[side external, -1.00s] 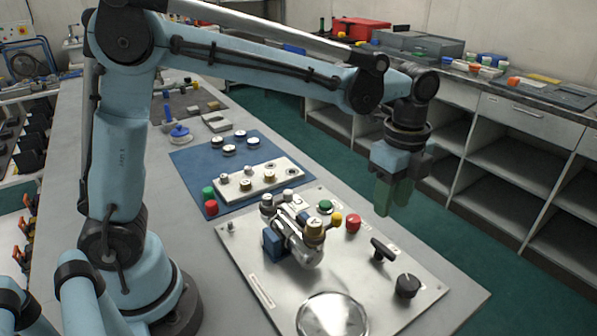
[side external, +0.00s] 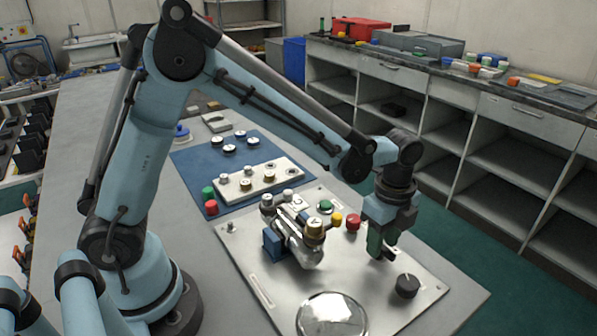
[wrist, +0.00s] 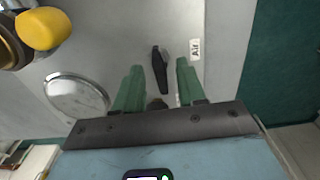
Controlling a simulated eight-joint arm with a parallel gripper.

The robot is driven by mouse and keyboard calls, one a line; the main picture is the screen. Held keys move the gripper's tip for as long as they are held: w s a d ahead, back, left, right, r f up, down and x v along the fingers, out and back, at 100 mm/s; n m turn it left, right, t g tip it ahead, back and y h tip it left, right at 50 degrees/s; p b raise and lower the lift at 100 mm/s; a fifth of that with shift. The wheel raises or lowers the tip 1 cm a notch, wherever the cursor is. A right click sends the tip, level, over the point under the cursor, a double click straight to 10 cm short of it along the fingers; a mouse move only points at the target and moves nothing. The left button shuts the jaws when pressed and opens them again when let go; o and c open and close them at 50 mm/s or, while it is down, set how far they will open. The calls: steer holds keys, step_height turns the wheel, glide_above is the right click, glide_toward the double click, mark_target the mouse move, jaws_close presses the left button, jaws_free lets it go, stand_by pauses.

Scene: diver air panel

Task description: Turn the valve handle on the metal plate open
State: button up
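The valve handle (wrist: 160,68) is a slim black bar on the metal plate (side external: 260,270), close to a white label reading "Air". In the wrist view it lies between my two green fingers, roughly lengthwise with them, with space on both sides. My gripper (wrist: 159,72) is open and empty, its fingers pointing down at the plate. In the side view my gripper (side external: 381,245) is low over the handle and largely hides it. I cannot tell whether the fingertips are level with the handle.
A black round knob (side external: 407,285) stands just in front of my gripper. A round silver disc (side external: 332,316) is at the plate's near edge. A metal fitting with a brass cap (side external: 314,229), a yellow knob (side external: 336,217) and a red knob (side external: 353,222) stand to the left.

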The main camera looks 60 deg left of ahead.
steer(key=shift+c, duration=0.5)
jaws_close()
steer(key=shift+n, duration=0.3)
steer(key=n, duration=1.1)
steer(key=shift+w+n, duration=0.1)
steer(key=shift+n, duration=2.1)
steer(key=shift+a, duration=0.1)
